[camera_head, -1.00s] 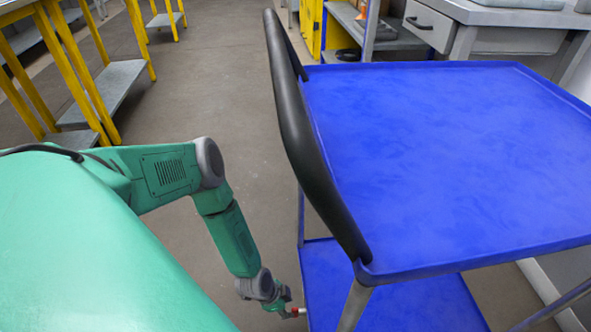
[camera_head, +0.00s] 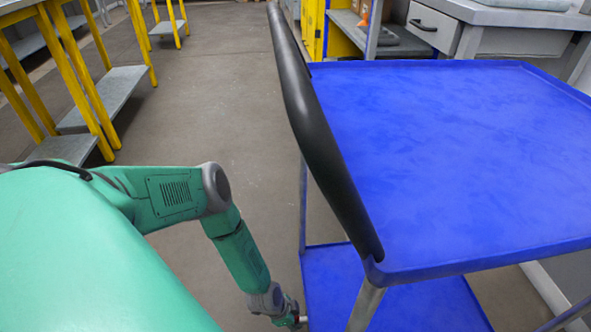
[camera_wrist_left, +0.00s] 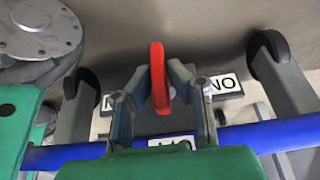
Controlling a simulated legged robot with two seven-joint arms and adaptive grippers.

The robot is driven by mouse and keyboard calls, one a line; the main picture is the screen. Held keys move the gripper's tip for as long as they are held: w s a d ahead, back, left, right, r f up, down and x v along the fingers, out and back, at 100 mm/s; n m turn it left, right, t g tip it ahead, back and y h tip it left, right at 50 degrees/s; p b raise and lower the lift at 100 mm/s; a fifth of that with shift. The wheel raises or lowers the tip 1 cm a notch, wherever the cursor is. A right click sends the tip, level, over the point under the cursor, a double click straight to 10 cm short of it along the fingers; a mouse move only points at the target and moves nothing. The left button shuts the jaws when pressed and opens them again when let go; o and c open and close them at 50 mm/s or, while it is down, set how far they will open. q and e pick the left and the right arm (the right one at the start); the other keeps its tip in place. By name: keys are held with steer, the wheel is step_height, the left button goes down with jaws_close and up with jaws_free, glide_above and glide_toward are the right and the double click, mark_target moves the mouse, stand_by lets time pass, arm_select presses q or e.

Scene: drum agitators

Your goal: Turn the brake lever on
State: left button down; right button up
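The red brake lever (camera_wrist_left: 158,78) stands upright between the two fingers of my left gripper (camera_wrist_left: 157,72) in the left wrist view. The fingers are spread on either side of it; whether either one touches it I cannot tell. White labels with black letters, one reading "NO" (camera_wrist_left: 223,85), lie around the lever, partly hidden by the fingers. In the head view my left gripper (camera_head: 290,316) is low at the bottom edge, beside the cart's lower shelf (camera_head: 335,275). The lever is not clearly visible there. My right gripper is in neither view.
The blue cart (camera_head: 450,150) with a black handle (camera_head: 318,135) fills the right side. A blue bar (camera_wrist_left: 270,133) and black wheels (camera_wrist_left: 268,50) show in the left wrist view. Yellow-legged benches (camera_head: 75,75) stand at left. The floor (camera_head: 220,95) between is clear.

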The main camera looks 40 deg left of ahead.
arm_select(q)
steer(key=shift+w, duration=0.1)
steer(key=shift+a+n+g+h, duration=0.3)
steer(key=shift+g+h, duration=0.6)
steer(key=shift+h, duration=0.2)
steer(key=shift+w+n+g+h, duration=0.15)
steer(key=shift+n+g+h, duration=0.05)
steer(key=shift+g+h, duration=0.4)
steer(key=shift+w+n+g+h, duration=0.2)
steer(key=shift+g+h, duration=0.2)
steer(key=shift+h, duration=0.3)
steer(key=c, duration=1.7)
jaws_free()
steer(key=shift+o, duration=0.7)
steer(key=shift+f, duration=0.1)
steer(key=shift+s, duration=0.1)
steer(key=v, duration=1.2)
steer(key=shift+a+f, duration=0.15)
steer(key=shift+f, duration=0.05)
